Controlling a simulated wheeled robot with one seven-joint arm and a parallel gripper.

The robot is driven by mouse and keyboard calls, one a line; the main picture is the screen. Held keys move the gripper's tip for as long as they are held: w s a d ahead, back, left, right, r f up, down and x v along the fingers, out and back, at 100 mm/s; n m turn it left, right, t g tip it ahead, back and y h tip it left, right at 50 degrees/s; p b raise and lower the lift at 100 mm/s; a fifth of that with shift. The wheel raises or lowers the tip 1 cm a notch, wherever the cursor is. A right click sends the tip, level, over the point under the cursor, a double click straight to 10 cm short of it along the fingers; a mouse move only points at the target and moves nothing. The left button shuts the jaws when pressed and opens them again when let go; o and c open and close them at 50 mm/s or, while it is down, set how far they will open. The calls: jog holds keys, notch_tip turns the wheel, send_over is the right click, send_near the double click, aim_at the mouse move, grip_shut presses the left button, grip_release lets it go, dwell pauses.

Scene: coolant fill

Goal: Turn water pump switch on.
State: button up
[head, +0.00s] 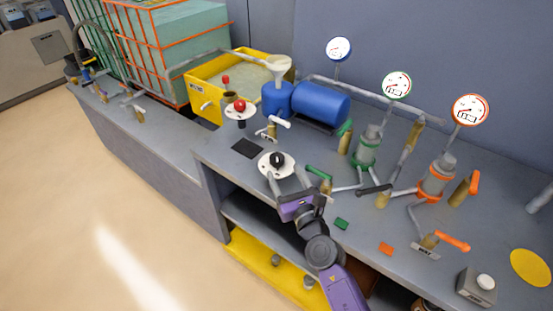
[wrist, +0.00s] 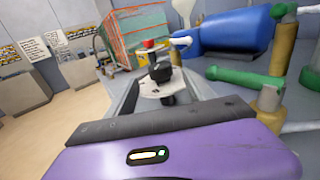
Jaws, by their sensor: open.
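A black rotary knob (head: 277,159) stands on a round pale plate (head: 266,170) near the front edge of the grey bench. It appears to be the pump switch, but no label on it can be read. In the wrist view the knob (wrist: 160,72) is straight ahead, above its plate (wrist: 150,88). My gripper (head: 287,181) is open, with its fingers spread at the near side of the plate. In the wrist view the fingers (wrist: 160,92) point towards the knob, one on each side of the plate's near part. I cannot tell whether they touch it.
A red button (head: 240,105) on another round plate stands behind. A blue tank (head: 321,105) lies further back. Green-handled (head: 319,172) and orange-handled (head: 452,242) valves, pipes and gauges crowd the right. A dark square (head: 247,148) lies left of the knob. Floor is open at left.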

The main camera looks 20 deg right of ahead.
aim_at(279, 164)
jog(key=w+b, duration=0.2)
jog(key=w, duration=0.5)
jog(key=shift+w+a, duration=0.15)
jog(key=shift+w, duration=0.15)
jog(key=c, duration=1.3)
jog(key=shift+c, duration=0.2)
